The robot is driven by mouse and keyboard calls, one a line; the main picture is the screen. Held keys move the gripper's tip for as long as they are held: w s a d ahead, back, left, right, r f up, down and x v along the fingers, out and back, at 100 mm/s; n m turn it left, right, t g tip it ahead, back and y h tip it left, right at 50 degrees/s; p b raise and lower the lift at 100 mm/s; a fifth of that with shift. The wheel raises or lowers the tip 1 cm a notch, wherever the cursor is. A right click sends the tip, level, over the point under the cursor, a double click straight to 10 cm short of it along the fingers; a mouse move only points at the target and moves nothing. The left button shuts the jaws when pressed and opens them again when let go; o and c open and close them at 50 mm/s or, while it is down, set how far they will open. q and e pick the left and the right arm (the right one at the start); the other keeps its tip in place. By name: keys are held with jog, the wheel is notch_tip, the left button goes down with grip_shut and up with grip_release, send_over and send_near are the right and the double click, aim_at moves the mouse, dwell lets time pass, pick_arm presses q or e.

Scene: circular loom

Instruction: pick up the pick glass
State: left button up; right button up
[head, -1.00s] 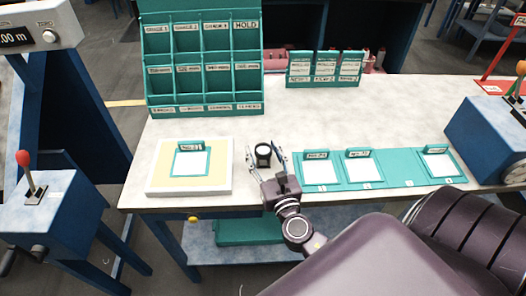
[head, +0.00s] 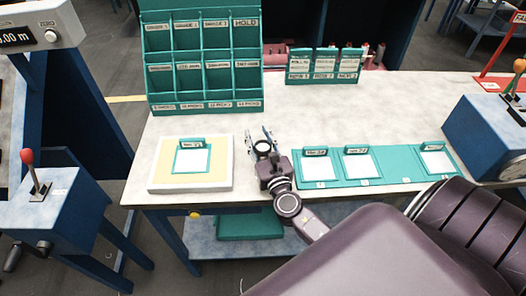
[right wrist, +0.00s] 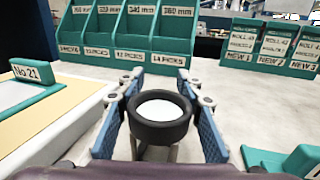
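The pick glass (head: 262,148) is a small black ring with a pale lens, near the front of the light worktop. My right gripper (head: 264,138) has its two fingers on either side of it. In the right wrist view the pick glass (right wrist: 160,115) is centred between the blue-padded fingers of my right gripper (right wrist: 160,90). The fingers are very close to its sides; whether they press on it I cannot tell. My left gripper is not in view.
A white-rimmed tray (head: 160,183) holding a card is on the left. A green mat (head: 396,165) with several cards is on the right. A green pigeonhole rack (head: 203,107) and green labelled holders (head: 325,78) stand behind. Bare worktop lies between them.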

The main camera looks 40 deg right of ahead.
grip_shut()
jog(key=shift+r, duration=0.1)
